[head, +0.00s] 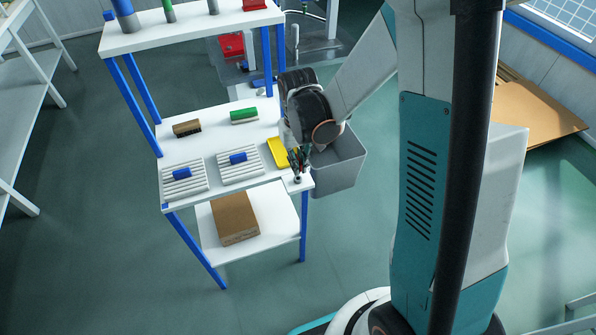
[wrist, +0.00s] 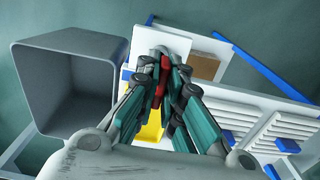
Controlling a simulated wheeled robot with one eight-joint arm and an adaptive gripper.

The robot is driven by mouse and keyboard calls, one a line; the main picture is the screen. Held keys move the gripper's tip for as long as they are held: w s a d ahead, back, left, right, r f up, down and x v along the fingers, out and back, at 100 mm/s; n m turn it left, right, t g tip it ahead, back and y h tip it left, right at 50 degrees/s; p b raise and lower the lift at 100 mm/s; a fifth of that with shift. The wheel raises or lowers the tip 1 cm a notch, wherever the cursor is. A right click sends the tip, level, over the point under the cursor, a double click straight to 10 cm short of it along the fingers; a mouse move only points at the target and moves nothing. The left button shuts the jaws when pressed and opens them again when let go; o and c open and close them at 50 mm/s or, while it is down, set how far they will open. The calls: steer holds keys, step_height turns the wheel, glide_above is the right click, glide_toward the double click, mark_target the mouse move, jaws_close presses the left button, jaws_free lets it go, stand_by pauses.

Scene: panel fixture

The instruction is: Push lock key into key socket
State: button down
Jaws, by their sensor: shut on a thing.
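My gripper (head: 298,160) points down over the right front corner of the white bench, beside the grey bin. In the wrist view my gripper (wrist: 166,62) is shut, with a narrow red part of what looks like the lock key (wrist: 160,90) between its teal fingers. The fingers hide most of the key.
A grey bin (head: 340,172) hangs at the bench's right side, close to my gripper. A yellow tray (head: 278,153) lies just left of it. Ribbed white panels (head: 240,168) with blue blocks, two brushes (head: 187,127) and a cardboard box (head: 235,220) on the lower shelf stand further left.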

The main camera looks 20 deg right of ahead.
steer(key=shift+r+p, duration=1.4)
steer(key=shift+r, duration=0.8)
steer(key=shift+f, duration=0.1)
